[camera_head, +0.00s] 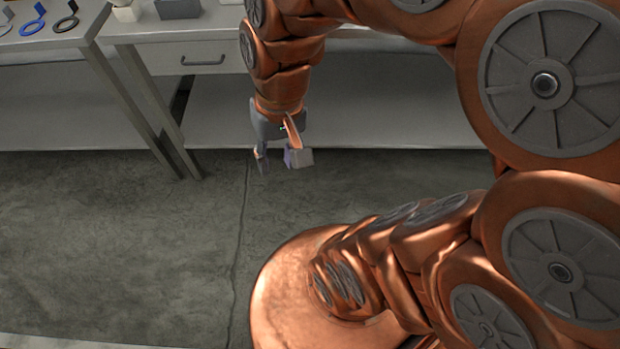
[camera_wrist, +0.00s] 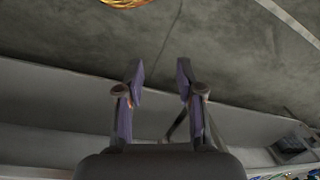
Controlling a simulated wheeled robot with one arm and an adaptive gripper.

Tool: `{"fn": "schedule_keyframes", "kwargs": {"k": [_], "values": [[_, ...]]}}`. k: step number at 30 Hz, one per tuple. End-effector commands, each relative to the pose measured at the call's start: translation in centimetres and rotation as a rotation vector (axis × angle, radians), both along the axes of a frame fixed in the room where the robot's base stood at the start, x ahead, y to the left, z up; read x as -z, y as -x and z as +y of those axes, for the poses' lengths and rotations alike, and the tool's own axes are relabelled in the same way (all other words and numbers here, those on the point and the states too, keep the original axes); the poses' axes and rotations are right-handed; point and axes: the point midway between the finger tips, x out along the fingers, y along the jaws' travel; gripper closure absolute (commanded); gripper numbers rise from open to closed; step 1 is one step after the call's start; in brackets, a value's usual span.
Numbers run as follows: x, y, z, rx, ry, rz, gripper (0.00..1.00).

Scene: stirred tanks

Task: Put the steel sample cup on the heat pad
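My gripper (camera_head: 281,158) hangs in front of the bench, pointing down over the bare floor. In the wrist view my gripper (camera_wrist: 160,76) has its two fingers spread apart, with only floor visible between the tips. It holds nothing. I cannot make out a steel sample cup or a heat pad in either view.
The left bench (camera_head: 52,43) bears a blue ring-shaped tool (camera_head: 33,24) and a dark one (camera_head: 66,22). The floor (camera_head: 120,250) is clear.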

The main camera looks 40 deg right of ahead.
Motion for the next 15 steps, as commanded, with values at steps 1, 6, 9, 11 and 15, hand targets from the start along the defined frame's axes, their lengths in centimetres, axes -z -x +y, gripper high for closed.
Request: {"fn": "schedule_keyframes", "kwargs": {"k": [1,6,9,11,15], "values": [[0.3,2.0,0.0,-0.069,0.033,0.028,0.63],[1.0,6.5,-0.9,-0.209,0.107,0.116,0.63],[1.1,7.4,-1.2,-0.239,0.125,0.132,0.63],[1.1,7.6,-1.3,-0.245,0.128,0.136,0.63],[1.1,7.6,-1.3,-0.244,0.127,0.137,0.63]]}}
